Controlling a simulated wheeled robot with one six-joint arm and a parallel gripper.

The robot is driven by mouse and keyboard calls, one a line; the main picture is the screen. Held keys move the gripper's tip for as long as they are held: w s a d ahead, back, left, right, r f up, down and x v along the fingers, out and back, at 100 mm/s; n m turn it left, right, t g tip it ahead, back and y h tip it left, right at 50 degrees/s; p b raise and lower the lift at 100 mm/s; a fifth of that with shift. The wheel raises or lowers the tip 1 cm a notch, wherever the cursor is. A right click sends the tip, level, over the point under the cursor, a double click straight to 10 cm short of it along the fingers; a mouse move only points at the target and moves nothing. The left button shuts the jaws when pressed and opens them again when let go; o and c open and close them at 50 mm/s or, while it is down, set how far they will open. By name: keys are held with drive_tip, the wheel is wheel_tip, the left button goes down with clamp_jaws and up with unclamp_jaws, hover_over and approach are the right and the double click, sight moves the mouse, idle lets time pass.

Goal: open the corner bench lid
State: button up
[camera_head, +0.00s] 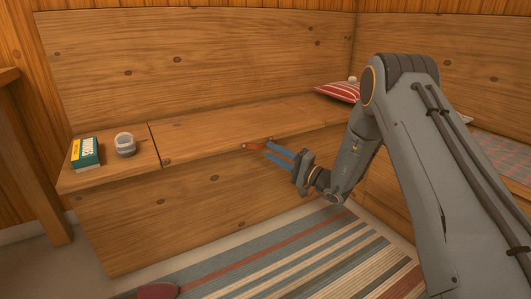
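The corner bench (150,222) is wooden and runs along the wall. Its lid (215,130) lies flat and closed in the seat, with a seam at its left end. A small reddish-brown leather pull (252,146) sticks out at the lid's front edge. My gripper (269,148) is at the pull, its blue fingers pointing left towards it. The fingertips are at or very near the leather. I cannot tell whether they are closed on it, as the view is small and from behind.
A green and yellow box (86,153) and a grey-lidded jar (125,144) stand on the seat left of the lid. A red striped cushion (339,91) lies in the corner. A striped rug (300,260) covers the floor, with a dark red object (158,291) at its edge.

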drive_tip(key=shift+b+x, duration=0.7)
drive_tip(key=shift+x, duration=1.3)
clamp_jaws()
